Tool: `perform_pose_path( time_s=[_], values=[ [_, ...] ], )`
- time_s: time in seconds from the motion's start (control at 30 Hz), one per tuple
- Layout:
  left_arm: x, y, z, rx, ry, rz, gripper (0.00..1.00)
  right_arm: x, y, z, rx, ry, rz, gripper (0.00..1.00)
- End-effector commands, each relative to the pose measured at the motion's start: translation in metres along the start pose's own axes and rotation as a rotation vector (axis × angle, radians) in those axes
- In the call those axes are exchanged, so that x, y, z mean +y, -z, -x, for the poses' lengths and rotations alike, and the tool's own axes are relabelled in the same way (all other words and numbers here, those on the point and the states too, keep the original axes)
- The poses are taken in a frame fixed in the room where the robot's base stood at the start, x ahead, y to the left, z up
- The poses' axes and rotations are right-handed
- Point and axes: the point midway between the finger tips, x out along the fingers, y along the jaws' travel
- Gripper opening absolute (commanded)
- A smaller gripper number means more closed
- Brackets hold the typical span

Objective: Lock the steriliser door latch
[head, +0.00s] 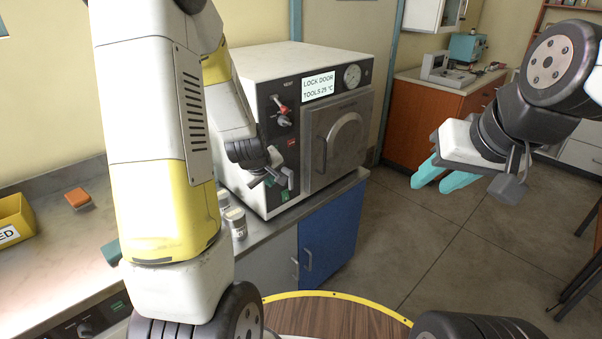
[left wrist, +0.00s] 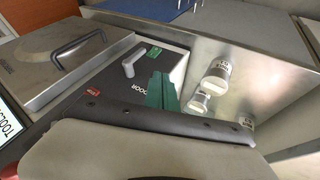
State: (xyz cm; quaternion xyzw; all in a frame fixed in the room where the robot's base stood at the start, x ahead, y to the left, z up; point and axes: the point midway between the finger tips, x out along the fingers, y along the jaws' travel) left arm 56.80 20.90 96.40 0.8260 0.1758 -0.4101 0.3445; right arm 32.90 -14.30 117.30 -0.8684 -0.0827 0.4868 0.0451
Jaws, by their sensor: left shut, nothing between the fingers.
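The steriliser (head: 262,62) stands on the counter with its door (head: 350,128) closed against the front. A sign on it reads "LOCK DOOR, TOOLS 25 °C". A pale grey latch lever (left wrist: 134,62) sits on the dark panel between a red and a green label, close to the door. My left gripper (left wrist: 162,90) is shut and empty, its green fingers just beside the lever with a small gap visible; whether they touch is unclear. In the head view it is at the panel's lower part (head: 268,181), partly hidden by its wrist. My right gripper (head: 430,182) is open and empty over the floor.
Lidded jars (head: 236,223) stand on the counter below my left gripper; they also show in the left wrist view (left wrist: 216,78). A red-tipped vent lever (head: 279,106) is higher on the panel. A yellow bin (head: 14,218) and orange block (head: 77,198) lie left.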

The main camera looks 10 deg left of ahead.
Motion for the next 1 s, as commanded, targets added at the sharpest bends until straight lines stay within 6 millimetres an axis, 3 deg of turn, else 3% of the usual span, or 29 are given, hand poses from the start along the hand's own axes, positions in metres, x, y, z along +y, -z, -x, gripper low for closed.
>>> perform_pose_path(
  time_s=[0.33, 0.47, 0.97, 1.0],
  values=[
    [0.000, 0.000, -0.001, 0.000, 0.001, 0.001, 0.00, 0.000, 0.000, 0.000, 0.000, 0.000, 0.000, 0.36],
    [-0.001, -0.001, -0.010, -0.002, 0.003, 0.001, 0.00, 0.000, 0.000, 0.000, 0.000, 0.000, 0.000, 0.36],
    [-0.001, -0.001, -0.105, -0.002, 0.002, 0.001, 0.00, 0.000, 0.000, 0.000, 0.000, 0.000, 0.000, 0.36],
    [0.010, -0.002, -0.106, -0.002, -0.003, -0.003, 0.00, 0.000, 0.000, 0.000, 0.000, 0.000, 0.000, 0.36]
  ],
)
